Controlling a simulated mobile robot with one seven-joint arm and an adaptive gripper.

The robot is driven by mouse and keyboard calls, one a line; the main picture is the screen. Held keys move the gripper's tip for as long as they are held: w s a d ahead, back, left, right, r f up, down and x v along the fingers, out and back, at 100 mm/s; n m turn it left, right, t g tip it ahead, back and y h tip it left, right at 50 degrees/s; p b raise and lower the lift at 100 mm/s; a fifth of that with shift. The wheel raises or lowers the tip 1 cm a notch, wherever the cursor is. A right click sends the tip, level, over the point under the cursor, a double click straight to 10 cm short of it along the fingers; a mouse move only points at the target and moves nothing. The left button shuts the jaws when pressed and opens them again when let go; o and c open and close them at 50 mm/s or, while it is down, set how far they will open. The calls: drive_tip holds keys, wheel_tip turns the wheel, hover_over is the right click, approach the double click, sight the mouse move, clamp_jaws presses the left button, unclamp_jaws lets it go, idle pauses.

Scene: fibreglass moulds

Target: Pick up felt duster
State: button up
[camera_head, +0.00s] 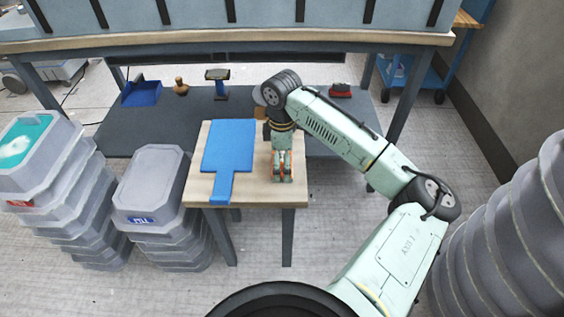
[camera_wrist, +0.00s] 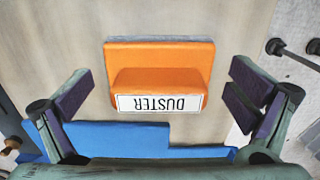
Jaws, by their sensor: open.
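The felt duster (camera_wrist: 160,68) is orange, with a grey edge along its far side and a white label reading "DUSTER", upside down in the wrist view. It lies on the small wooden table (camera_head: 258,195). My gripper (camera_wrist: 158,90) is open above the duster, one finger on each side and apart from it. In the head view my gripper (camera_head: 282,172) points down over the right part of the table and mostly hides the duster.
A blue flat board with a handle (camera_head: 229,146) lies left of my gripper. Stacked grey moulds (camera_head: 153,180) stand left of the table. A dark low shelf (camera_head: 180,118) behind holds a blue tray (camera_head: 142,93), a scraper-like tool (camera_head: 218,82) and a red brush-like item (camera_head: 341,90).

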sight(281, 153)
drive_tip(key=shift+c, duration=0.5)
drive_tip(key=c, duration=1.1)
drive_tip(key=shift+r, duration=0.1)
drive_tip(key=shift+r, duration=0.45)
wheel_tip(281, 153, up, 2)
drive_tip(key=shift+r+b, duration=0.1)
drive_tip(key=shift+b, duration=0.35)
drive_tip(key=s+a, duration=0.3)
drive_tip(key=s, duration=0.1)
drive_tip(key=s+a+r+b, duration=0.1)
drive_tip(key=s+a, duration=0.2)
drive_tip(key=s, duration=0.1)
drive_tip(key=s+a, duration=0.3)
drive_tip(key=s, duration=0.2)
drive_tip(key=shift+s+r+b, duration=0.1)
drive_tip(key=shift+r+b, duration=0.2)
drive_tip(key=shift+r, duration=0.05)
drive_tip(key=o, duration=0.7)
drive_tip(key=c, duration=0.5)
